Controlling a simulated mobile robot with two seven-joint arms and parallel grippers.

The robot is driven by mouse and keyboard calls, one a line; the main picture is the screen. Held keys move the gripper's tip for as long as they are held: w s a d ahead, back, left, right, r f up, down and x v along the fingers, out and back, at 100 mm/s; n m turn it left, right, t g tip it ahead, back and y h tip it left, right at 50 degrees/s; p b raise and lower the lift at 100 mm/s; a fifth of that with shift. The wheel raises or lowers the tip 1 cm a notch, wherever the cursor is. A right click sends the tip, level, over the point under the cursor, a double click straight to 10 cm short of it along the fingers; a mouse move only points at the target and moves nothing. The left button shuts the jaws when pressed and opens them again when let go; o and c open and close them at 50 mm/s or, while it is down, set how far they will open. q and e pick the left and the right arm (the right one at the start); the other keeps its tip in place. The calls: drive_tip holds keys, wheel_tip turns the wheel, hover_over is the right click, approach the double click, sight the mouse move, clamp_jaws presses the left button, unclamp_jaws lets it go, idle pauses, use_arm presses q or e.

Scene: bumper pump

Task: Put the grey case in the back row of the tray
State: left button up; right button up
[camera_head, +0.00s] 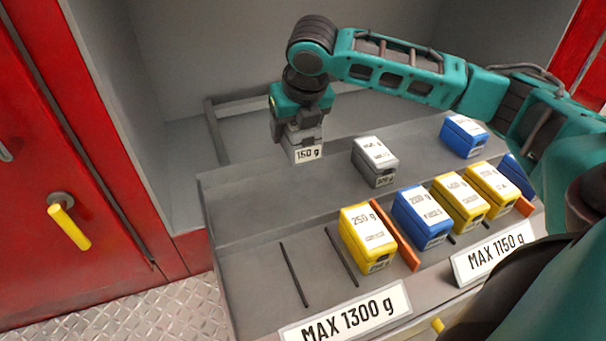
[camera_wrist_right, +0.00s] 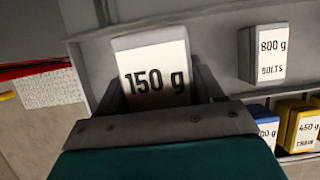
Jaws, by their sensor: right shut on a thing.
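My right gripper (camera_head: 300,128) points down and is shut on a grey case (camera_head: 306,154) with a 150 g label. The case is over the left part of the tray's (camera_head: 235,195) back row; whether it touches the surface is hard to tell. In the right wrist view the case (camera_wrist_right: 152,65) sits between my fingers, its label facing the camera. A second grey case (camera_head: 375,162) stands in the back row, right of the held one; its label reads 800 g bolts in the wrist view (camera_wrist_right: 264,55). My left gripper is not in view.
A blue case (camera_head: 463,136) stands at the back row's right. The front row holds a yellow 250 g case (camera_head: 368,240), a blue case (camera_head: 423,218) and several others, with dark and orange dividers. Front left is empty. Signs read MAX 1300 g (camera_head: 347,317) and MAX 1150 g (camera_head: 494,256).

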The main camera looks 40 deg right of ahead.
wheel_tip(320, 180, down, 8)
drive_tip(key=shift+r+b, duration=0.15)
drive_tip(key=shift+b, duration=0.45)
wheel_tip(320, 180, down, 5)
drive_tip(key=shift+f+b, duration=0.1)
drive_tip(key=shift+b, duration=0.5)
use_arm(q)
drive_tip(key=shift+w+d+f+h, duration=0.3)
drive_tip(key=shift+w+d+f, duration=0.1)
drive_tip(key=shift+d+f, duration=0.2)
use_arm(e)
drive_tip(key=shift+f, duration=0.2)
drive_tip(key=o, duration=1.1)
drive_tip(key=shift+f, duration=0.15)
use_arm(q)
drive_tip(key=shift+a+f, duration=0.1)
use_arm(e)
drive_tip(key=shift+o, duration=0.2)
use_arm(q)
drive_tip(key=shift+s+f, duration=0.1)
